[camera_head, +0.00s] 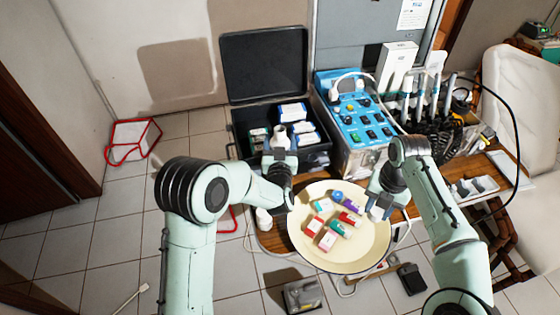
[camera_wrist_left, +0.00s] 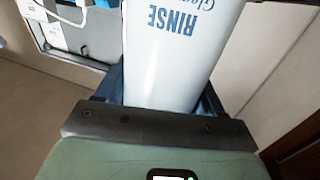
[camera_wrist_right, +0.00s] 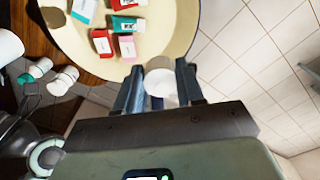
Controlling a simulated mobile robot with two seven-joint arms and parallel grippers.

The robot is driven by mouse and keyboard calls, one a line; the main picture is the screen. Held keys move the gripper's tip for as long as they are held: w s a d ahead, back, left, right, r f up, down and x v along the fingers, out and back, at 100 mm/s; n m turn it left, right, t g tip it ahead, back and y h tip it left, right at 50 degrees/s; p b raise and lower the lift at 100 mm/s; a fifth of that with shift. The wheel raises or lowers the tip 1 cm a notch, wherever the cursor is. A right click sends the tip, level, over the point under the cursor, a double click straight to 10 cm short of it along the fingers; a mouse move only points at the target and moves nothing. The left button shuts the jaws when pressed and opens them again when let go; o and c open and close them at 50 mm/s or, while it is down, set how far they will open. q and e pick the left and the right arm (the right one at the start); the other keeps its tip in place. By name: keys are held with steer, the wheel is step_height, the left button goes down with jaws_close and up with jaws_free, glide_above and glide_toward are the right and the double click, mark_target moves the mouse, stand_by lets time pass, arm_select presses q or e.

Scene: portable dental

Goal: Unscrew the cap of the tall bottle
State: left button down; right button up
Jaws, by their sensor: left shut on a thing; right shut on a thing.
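The tall white bottle (camera_head: 280,139) is in my left gripper (camera_head: 279,160), in front of the black case. The left wrist view shows its body (camera_wrist_left: 175,50), with the blue word RINSE, between the fingers. Its top end is outside that view and small in the head view. My right gripper (camera_head: 378,211) is apart from the bottle, over the right rim of the cream basin. In the right wrist view, it is shut on a small round white piece (camera_wrist_right: 160,83), which looks like the cap.
The cream basin (camera_head: 307,256) holds several small coloured boxes. An open black case (camera_head: 322,154) with packs stands behind, beside a blue control unit (camera_head: 357,120). Small white bottles (camera_wrist_right: 38,68) stand left of the basin. A white box (camera_head: 397,66) and handpieces are at back right.

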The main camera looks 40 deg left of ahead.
arm_select(q)
steer(key=shift+f, duration=3.7)
steer(key=shift+f+b, duration=0.15)
steer(key=shift+b, duration=0.15)
steer(key=shift+c, duration=0.7)
jaws_free()
